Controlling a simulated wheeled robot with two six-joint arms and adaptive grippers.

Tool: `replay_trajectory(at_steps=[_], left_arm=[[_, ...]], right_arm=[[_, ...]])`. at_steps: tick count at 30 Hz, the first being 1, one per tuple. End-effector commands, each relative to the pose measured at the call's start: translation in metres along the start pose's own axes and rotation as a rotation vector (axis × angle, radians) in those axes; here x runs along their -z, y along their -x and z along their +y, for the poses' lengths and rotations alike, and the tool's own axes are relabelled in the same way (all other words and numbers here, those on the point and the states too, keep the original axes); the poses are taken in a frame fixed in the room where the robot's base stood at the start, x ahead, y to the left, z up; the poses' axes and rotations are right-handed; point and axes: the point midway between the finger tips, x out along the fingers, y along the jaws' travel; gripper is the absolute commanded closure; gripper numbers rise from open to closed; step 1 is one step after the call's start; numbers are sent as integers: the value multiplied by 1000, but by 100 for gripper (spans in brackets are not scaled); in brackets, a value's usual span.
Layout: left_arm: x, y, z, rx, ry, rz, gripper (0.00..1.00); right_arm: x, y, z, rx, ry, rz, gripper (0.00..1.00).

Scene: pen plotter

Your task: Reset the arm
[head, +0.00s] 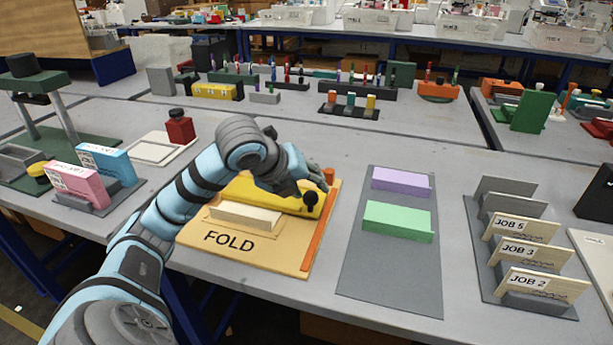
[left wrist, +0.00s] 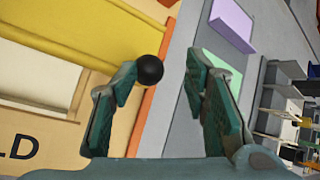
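The tan fold board (head: 223,259), marked FOLD, lies on the table and carries a yellow arm (head: 265,197) with a black knob (head: 311,199) at its right end. The yellow arm lies behind a cream block (head: 246,216). My left gripper (head: 311,185) is over the right end of the yellow arm, beside the knob. In the left wrist view, its fingers (left wrist: 161,68) are apart, and the knob (left wrist: 150,70) shows close to the left fingertip. I cannot tell whether they touch. My right gripper is not in view.
An orange strip (head: 317,235) runs along the board's right edge. A grey mat (head: 388,275) with purple (head: 402,182) and green (head: 398,222) blocks lies to the right. A JOB card rack (head: 527,250) stands farther right. Pink and blue boxes stand left of my left arm.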

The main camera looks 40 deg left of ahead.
Motion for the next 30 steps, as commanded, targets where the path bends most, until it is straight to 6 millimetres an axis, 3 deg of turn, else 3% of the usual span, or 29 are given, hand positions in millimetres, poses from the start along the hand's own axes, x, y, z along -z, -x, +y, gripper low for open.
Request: replay_trajectory(at_steps=[3,7,24,26,30], left_arm=[[-13,22,-16,7,1,-2,59],[-20,35,-24,3,1,-1,59],[-22,38,-25,0,-1,0,59],[-24,42,-28,0,-1,0,59],[-37,64,-42,0,-1,0,59]], right_arm=[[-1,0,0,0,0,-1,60],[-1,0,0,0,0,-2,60],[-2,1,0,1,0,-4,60],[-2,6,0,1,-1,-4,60],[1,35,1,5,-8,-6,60]])
